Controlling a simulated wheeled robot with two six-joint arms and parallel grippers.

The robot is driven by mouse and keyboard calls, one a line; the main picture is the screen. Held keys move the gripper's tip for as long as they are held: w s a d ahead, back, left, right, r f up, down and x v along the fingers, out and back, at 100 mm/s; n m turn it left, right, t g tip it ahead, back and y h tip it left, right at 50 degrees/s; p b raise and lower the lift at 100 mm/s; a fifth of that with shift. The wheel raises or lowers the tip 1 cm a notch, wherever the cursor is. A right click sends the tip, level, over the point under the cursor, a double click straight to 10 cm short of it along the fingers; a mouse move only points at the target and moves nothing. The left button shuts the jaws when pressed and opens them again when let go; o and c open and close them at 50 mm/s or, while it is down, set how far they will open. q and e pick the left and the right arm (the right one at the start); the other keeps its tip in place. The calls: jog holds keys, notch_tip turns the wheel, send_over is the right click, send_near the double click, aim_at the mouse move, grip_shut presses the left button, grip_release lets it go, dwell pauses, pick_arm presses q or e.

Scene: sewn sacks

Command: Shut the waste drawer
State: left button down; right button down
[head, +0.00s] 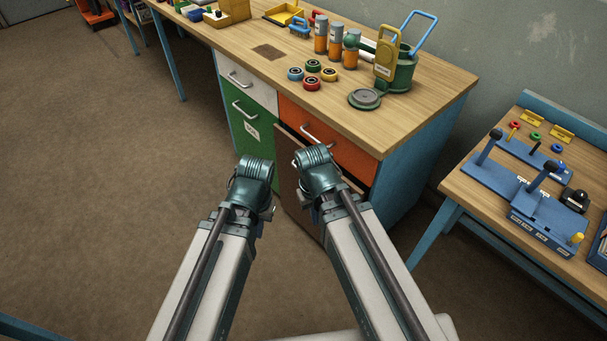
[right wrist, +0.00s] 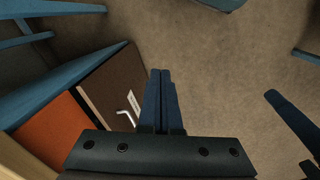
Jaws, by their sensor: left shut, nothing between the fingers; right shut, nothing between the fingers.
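The cabinet under the bench has a green drawer (head: 245,130) with a white label too small to read and an orange drawer (head: 318,132). Below the orange drawer, a brown front (head: 284,147) stands out from the cabinet, with a dark gap behind its top edge. The right wrist view shows this brown front (right wrist: 112,85) with a pale handle and label; I cannot read which drawer is marked waste. My right gripper (right wrist: 161,73) is shut and empty beside the brown front. In the head view my left gripper (head: 252,178) is left of it, its fingertips hidden.
The wooden benchtop (head: 430,90) holds jars, coloured rings and a green can. A side table (head: 465,190) with blue fixtures stands at the right, its blue leg near the cabinet. The brown floor (head: 110,180) at the left is clear.

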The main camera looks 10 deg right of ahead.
jog(key=w+d+f+m+t+b, duration=0.1)
jog(key=w+d+f+b, duration=0.1)
jog(key=f+b, duration=0.95)
jog(key=w+d+f+b, duration=0.2)
jog(key=f+b, duration=0.8)
jog(key=f, duration=0.2)
jog(key=w+d+f+n+t+h+b, duration=0.2)
jog(key=w+d+f+t+h+b, duration=0.35)
jog(key=w+f+b, duration=0.8)
jog(key=w+a+r+n+t+y+b, duration=0.1)
jog(key=w+a+r+n+t+b, duration=0.1)
jog(key=a+r+n+t, duration=0.3)
jog(key=w+a+r+n+t+y+b, duration=0.2)
jog(key=w+a+r+n+t, duration=0.2)
jog(key=r, duration=0.8)
jog(key=a+n+t, duration=0.2)
jog(key=a+n, duration=0.1)
jog(key=a, duration=0.1)
jog(key=shift+r+b, duration=0.15)
jog(key=shift+b, duration=0.2)
jog(key=shift+w+a, duration=0.1)
jog(key=shift+w, duration=0.05)
